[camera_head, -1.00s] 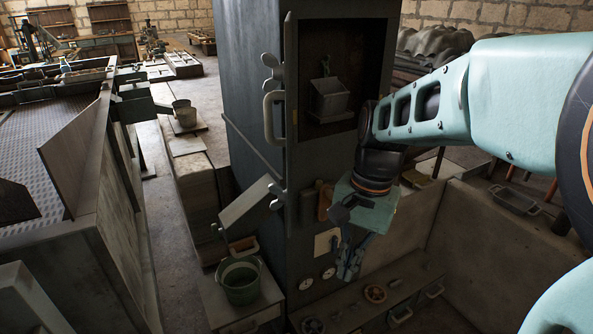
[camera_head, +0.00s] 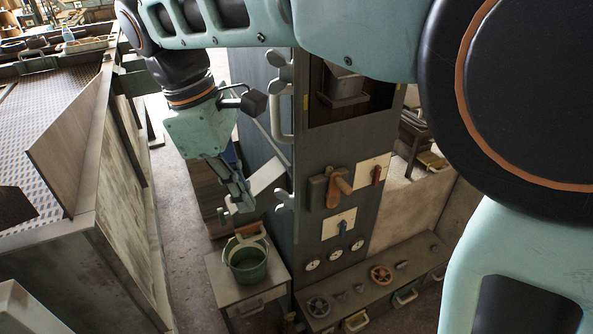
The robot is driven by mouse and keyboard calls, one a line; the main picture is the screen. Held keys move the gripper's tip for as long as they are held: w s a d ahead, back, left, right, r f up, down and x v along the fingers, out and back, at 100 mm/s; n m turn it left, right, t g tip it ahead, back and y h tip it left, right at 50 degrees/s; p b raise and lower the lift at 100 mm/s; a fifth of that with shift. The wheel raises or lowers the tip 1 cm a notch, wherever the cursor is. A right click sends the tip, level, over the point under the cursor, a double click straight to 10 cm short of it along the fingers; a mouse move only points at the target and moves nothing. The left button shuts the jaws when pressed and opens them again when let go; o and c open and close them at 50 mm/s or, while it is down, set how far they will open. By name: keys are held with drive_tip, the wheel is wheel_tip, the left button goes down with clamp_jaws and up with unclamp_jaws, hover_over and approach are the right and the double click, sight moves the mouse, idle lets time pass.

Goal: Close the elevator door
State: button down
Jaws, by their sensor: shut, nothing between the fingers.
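The elevator is a tall dark grey cabinet (camera_head: 318,263) in the middle. Its upper compartment is open, with a grey bucket (camera_head: 345,84) inside. The door (camera_head: 301,85) stands open at the opening's left side, seen almost edge-on. A pale handle (camera_head: 279,118) and wing-shaped latches (camera_head: 283,198) show left of it. My arm hides the top of the cabinet and door. My gripper (camera_head: 243,203) is shut and empty, pointing down left of the cabinet, below the handle. It looks apart from the door, though depth is hard to judge.
A green bucket (camera_head: 247,262) stands on a small cabinet (camera_head: 218,286) below my gripper. Levers (camera_head: 332,187), gauges and valve wheels (camera_head: 381,273) are on and before the elevator front. A large metal-topped bench (camera_head: 100,215) bounds the left, with a floor aisle between.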

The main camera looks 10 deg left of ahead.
drive_tip(key=d+f, duration=0.6)
drive_tip(key=f, duration=0.2)
drive_tip(key=shift+w+d, duration=0.1)
idle(0.3)
